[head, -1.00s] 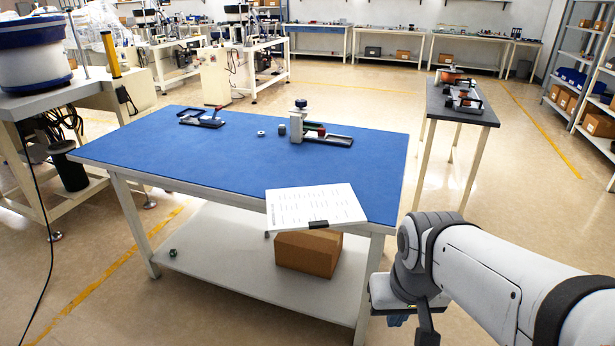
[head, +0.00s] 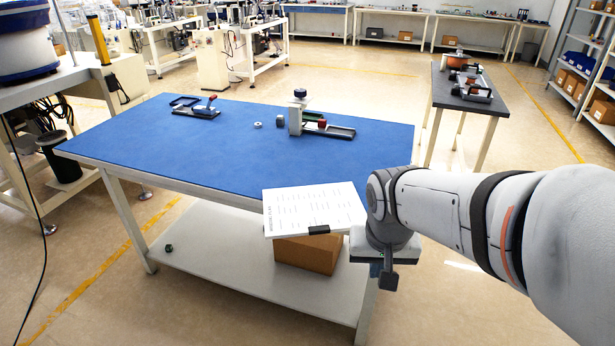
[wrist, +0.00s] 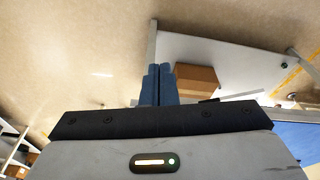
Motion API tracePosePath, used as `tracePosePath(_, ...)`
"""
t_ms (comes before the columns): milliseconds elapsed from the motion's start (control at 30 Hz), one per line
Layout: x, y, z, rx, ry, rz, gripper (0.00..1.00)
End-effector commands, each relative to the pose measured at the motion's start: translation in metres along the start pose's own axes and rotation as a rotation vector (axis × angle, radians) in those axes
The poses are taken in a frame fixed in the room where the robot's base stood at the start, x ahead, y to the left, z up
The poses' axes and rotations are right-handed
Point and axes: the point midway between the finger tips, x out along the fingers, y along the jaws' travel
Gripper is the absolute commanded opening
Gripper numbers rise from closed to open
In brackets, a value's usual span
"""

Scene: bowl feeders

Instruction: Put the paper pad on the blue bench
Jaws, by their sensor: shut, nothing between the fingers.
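The paper pad (head: 312,207) is a white printed sheet with a black clip on its near edge. In the head view it lies at the near right part of the blue bench (head: 225,150), its clip end sticking out past the front edge. My gripper shows in the wrist view (wrist: 159,85) with its two blue fingers together and nothing between them. A thin pale strip at the wrist view's right may be the pad's edge.
A cardboard box (head: 309,252) stands on the bench's lower shelf (head: 240,270), below the pad; it also shows in the wrist view (wrist: 196,79). Fixtures (head: 315,125) stand farther back on the bench. A dark side table (head: 465,97) is at right. Floor in front is clear.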

Motion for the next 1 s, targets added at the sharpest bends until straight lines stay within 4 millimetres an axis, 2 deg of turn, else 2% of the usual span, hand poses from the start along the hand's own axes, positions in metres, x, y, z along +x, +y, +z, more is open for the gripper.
tracePosePath(33, 0.001, -0.014, -0.019, 0.016, -0.002, 0.012, 0.0)
tracePosePath(200, 0.021, -0.067, -0.075, 0.112, 0.033, 0.041, 0.0)
tracePosePath(300, 0.036, -0.1, -0.098, 0.16, 0.056, 0.046, 0.0)
tracePosePath(400, 0.05, -0.128, -0.112, 0.198, 0.074, 0.043, 0.0)
tracePosePath(500, 0.06, -0.147, -0.12, 0.225, 0.086, 0.04, 0.0)
tracePosePath(600, 0.067, -0.157, -0.124, 0.239, 0.093, 0.037, 0.0)
tracePosePath(767, 0.082, -0.159, -0.126, 0.246, 0.095, 0.037, 0.0)
tracePosePath(1000, 0.13, -0.156, -0.13, 0.248, 0.092, 0.038, 0.0)
